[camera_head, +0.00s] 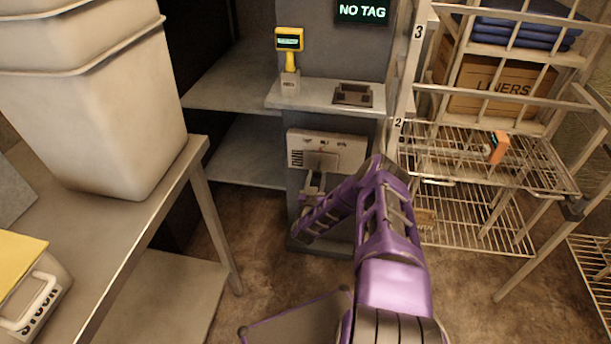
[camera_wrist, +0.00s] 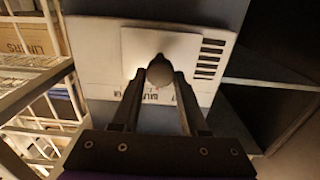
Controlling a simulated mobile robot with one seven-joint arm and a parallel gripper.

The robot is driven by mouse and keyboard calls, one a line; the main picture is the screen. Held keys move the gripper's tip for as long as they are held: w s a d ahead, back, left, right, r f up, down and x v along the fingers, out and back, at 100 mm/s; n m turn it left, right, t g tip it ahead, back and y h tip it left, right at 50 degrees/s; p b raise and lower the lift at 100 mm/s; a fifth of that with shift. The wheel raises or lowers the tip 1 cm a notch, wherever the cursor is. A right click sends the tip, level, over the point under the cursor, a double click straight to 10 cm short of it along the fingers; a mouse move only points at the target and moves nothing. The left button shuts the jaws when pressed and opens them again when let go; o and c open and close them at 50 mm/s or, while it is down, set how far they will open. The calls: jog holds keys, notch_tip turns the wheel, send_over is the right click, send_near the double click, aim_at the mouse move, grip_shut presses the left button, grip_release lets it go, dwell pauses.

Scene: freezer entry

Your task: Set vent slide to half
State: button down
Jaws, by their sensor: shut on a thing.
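The vent panel (camera_head: 342,147) is a pale plate on the front of the grey pedestal, below its shelf. It has dark slots at its left in the head view; in the wrist view the panel (camera_wrist: 100,60) shows the slots at the right. A lighter slide plate (camera_wrist: 190,45) with a rounded knob (camera_wrist: 160,70) sits beside the slots. My gripper (camera_wrist: 160,80) is shut on the knob, its two fingers converging there. In the head view my gripper (camera_head: 314,180) reaches the panel's lower part. Markings under the slide are partly hidden by the fingers.
A shelf above the panel holds a yellow scanner (camera_head: 289,42) and a dark device (camera_head: 353,94). A wire rack (camera_head: 470,160) stands at the right, with an orange device (camera_head: 497,147). A metal table (camera_head: 130,215) with stacked white bins (camera_head: 95,110) stands at the left.

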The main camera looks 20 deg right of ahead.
jog(key=shift+s+d, duration=0.4)
jog(key=shift+d, duration=0.1)
jog(key=shift+c, duration=2.2)
grip_release()
jog(key=p+v, duration=0.2)
jog(key=v, duration=1.5)
jog(key=shift+a, duration=0.2)
jog(key=shift+s, duration=0.1)
